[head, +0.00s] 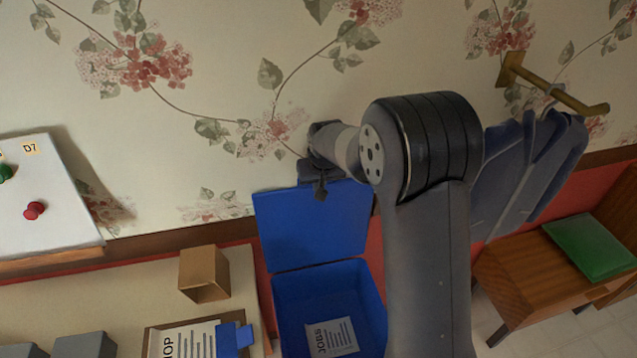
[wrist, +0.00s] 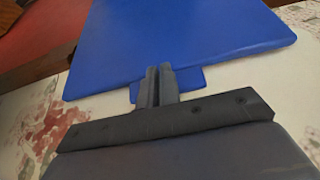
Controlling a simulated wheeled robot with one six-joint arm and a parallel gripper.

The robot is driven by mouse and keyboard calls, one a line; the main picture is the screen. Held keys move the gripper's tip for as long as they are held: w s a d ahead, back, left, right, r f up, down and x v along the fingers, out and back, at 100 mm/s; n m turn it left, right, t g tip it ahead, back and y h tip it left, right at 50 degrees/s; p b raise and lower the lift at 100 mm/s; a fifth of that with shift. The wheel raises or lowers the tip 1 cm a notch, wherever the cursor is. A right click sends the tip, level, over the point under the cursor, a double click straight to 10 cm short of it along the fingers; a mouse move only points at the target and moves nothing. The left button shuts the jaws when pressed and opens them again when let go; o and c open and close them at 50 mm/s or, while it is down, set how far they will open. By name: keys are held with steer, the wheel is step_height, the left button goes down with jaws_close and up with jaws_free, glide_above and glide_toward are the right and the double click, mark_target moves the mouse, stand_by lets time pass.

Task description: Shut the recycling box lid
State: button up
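The blue recycling box (head: 277,306) stands open at the bottom centre of the head view, with a paper sheet inside. Its blue lid (head: 300,228) is raised, standing up against the wall side. In the wrist view the lid (wrist: 180,40) fills the top, with a small blue tab (wrist: 193,80) on its near edge. My gripper (head: 320,190) is at the lid's upper edge. In the wrist view my gripper's two fingers (wrist: 158,72) are close together and overlap the tab. I cannot tell whether they touch it. Nothing shows held between them.
A table (head: 120,285) at left holds a brown open box (head: 204,274), a clipboard and grey blocks. A whiteboard (head: 45,195) is on the wall above it. A jacket (head: 520,165) hangs at right over a wooden bench (head: 530,280) with a green cushion (head: 592,247).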

steer(key=shift+o, duration=0.3)
steer(key=o, duration=2.1)
steer(key=b+v, duration=0.2)
steer(key=v, duration=0.8)
steer(key=shift+s+r, duration=0.2)
steer(key=shift+r, duration=0.2)
steer(key=shift+a, duration=0.1)
